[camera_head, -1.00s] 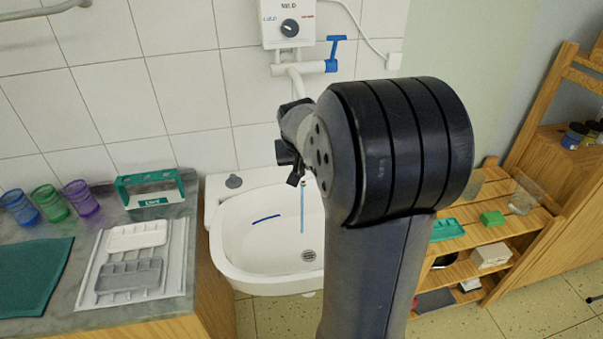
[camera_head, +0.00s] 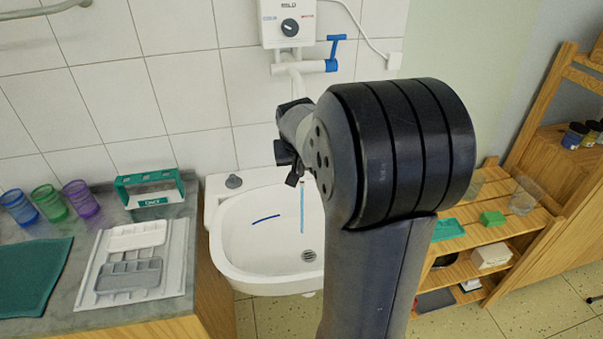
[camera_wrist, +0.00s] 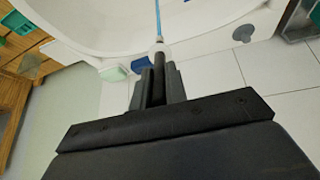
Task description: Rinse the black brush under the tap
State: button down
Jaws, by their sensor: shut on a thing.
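In the wrist view my gripper (camera_wrist: 159,72) is shut on a thin dark stick, the black brush (camera_wrist: 159,60). A pale round part shows at its far end, and I cannot tell if this belongs to the brush or the tap. A thin light-blue streak (camera_head: 302,208), which looks like running water, hangs over the white sink (camera_head: 235,250). It also shows in the wrist view (camera_wrist: 157,15), meeting the pale part. The tap (camera_head: 318,67) has a blue lever; its spout end is hidden behind my arm. The brush is not discernible in the head view.
A counter at left holds several coloured cups (camera_head: 50,204), a green-white box (camera_head: 150,188), a tray (camera_head: 95,296) and a green mat (camera_head: 32,275). A wooden shelf (camera_head: 470,253) stands at right. A dark-blue line (camera_head: 266,219) marks the basin.

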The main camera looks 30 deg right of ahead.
jog(key=s+a+b, duration=0.1)
jog(key=s+a, duration=0.2)
jog(key=s, duration=0.3)
jog(key=shift+a+b, duration=0.3)
jog(key=shift+b, duration=0.05)
dwell(1.0)
jog(key=s+a+r+p, duration=0.2)
jog(key=s+a+r, duration=0.1)
jog(key=s+r, duration=0.1)
jog(key=shift+s, duration=0.5)
dwell(0.6)
